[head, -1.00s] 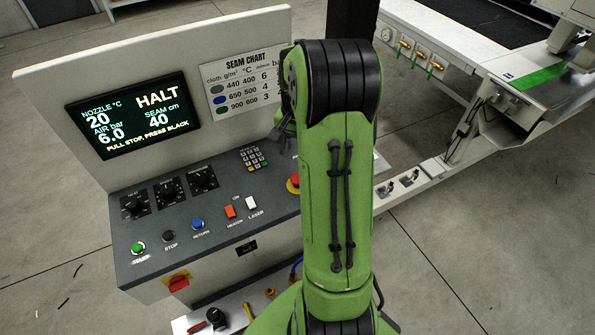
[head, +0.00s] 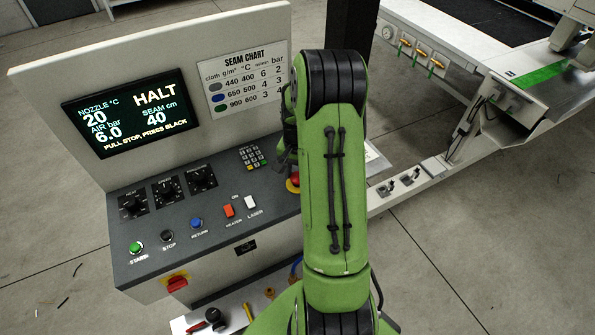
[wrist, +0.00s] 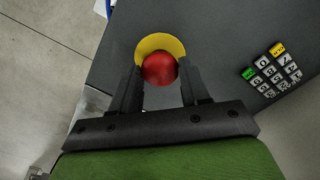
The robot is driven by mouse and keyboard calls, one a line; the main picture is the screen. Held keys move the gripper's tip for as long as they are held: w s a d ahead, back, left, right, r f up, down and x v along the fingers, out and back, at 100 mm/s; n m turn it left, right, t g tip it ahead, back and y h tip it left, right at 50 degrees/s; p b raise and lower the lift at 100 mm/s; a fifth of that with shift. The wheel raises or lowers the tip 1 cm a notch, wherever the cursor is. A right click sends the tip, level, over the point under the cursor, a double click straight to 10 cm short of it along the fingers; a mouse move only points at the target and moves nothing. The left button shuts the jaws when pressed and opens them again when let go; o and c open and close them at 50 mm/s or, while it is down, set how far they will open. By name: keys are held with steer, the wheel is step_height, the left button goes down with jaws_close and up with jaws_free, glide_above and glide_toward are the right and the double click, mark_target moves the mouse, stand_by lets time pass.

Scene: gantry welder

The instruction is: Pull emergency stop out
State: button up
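The emergency stop is a red mushroom button (wrist: 159,69) on a yellow round plate (wrist: 151,44) on the dark grey panel. In the head view the red button (head: 295,180) shows only in part at the panel's right end, beside my green arm. In the wrist view my gripper (wrist: 158,80) has its two dark fingers apart, one on each side of the red button. I cannot tell whether the fingers touch it. In the head view my gripper is mostly hidden behind my arm.
The screen (head: 130,110) reads HALT and "PULL STOP, PRESS BLACK". A keypad (wrist: 272,70) lies right of the button in the wrist view. The panel (head: 205,215) also carries knobs, a green button (head: 136,247), a black button (head: 167,235), a blue button (head: 196,223) and two rocker switches.

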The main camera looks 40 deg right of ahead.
mark_target(297, 176)
jaws_close()
steer(key=shift+w+r, duration=0.1)
steer(key=shift+r, duration=0.4)
steer(key=o, duration=0.7)
jaws_free()
step_height(297, 176, up, 16)
steer(key=p, duration=0.1)
steer(key=shift+p, duration=0.35)
steer(key=shift+f, duration=0.1)
